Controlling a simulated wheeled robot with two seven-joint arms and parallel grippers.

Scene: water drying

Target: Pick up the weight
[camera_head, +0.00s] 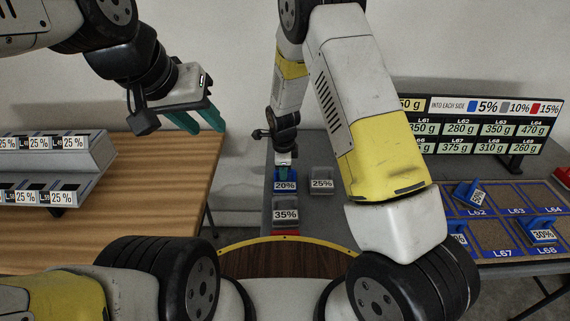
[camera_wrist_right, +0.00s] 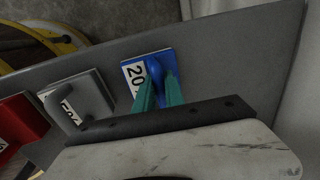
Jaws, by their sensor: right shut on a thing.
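A blue weight (camera_head: 286,186) labelled 20% sits at the left edge of the grey table in the head view. It also shows in the right wrist view (camera_wrist_right: 133,72). My right gripper (camera_head: 284,170) is over it, and its green fingers (camera_wrist_right: 158,88) are shut on the weight's raised blue handle. The weight appears to rest on the table; whether it is lifted at all I cannot tell. My left gripper (camera_head: 206,118) hangs empty over the wooden table, its green fingers apart.
A grey 25% weight (camera_head: 321,186) stands right of the blue one, and a grey 35% weight (camera_head: 286,214) is nearer me with a red one (camera_head: 286,233) below. A panel with labelled cells (camera_head: 510,222) holds blue weights at right. A rack (camera_head: 70,165) stands on the wooden table (camera_head: 160,190).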

